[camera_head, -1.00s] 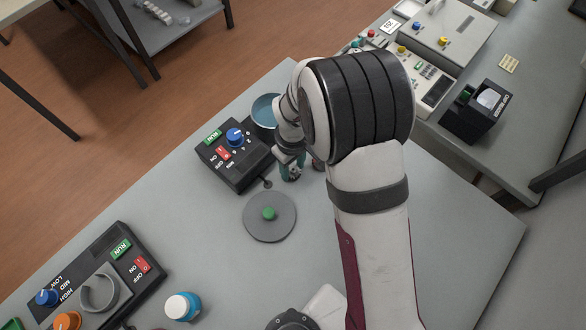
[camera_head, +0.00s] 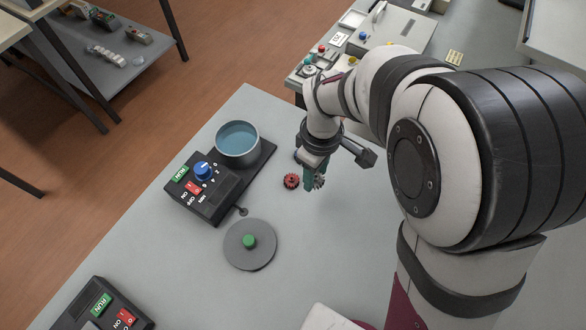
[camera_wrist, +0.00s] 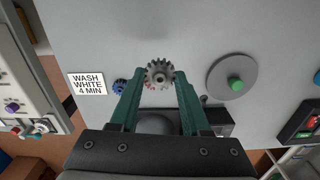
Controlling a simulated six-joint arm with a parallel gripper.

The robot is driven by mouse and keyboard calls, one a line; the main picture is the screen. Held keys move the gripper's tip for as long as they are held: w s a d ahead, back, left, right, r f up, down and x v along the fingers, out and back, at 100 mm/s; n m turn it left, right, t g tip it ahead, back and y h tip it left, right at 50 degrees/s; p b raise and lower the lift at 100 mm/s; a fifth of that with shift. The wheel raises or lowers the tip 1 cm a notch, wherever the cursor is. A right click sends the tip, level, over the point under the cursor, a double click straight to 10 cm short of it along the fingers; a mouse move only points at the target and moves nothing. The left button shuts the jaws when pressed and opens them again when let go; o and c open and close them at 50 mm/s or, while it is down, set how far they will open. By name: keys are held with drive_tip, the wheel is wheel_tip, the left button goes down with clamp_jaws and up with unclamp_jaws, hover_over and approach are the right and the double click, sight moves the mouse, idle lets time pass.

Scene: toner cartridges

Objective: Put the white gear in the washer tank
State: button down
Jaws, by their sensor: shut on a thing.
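The gear appears raised above the table. The washer tank (camera_head: 238,158) is a round grey pot of blue liquid, uncovered, to the left of my gripper in the head view. Its lid (camera_head: 250,258), a grey disc with a green knob, lies flat on the table; it also shows in the wrist view (camera_wrist: 216,86).
A red gear (camera_head: 291,181) lies on the table just left of my gripper. A blue gear (camera_wrist: 119,87) lies near a sign (camera_wrist: 87,83) reading "WASH WHITE 4 MIN". The washer's control box (camera_head: 202,188) stands beside the tank. Table right of the lid is clear.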

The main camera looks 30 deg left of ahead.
drive_tip(key=w+a+r, duration=0.2)
drive_tip(key=w+a, duration=0.2)
drive_tip(key=a, duration=0.6)
drive_tip(key=m, duration=0.1)
hover_over(239, 147)
drive_tip(key=shift+f, duration=3.9)
drive_tip(key=shift+d+f, duration=0.1)
drive_tip(key=shift+f, duration=0.3)
drive_tip(key=shift+f, duration=0.25)
drive_tip(key=shift+f, duration=0.1)
drive_tip(key=shift+c, duration=1.4)
unclamp_jaws()
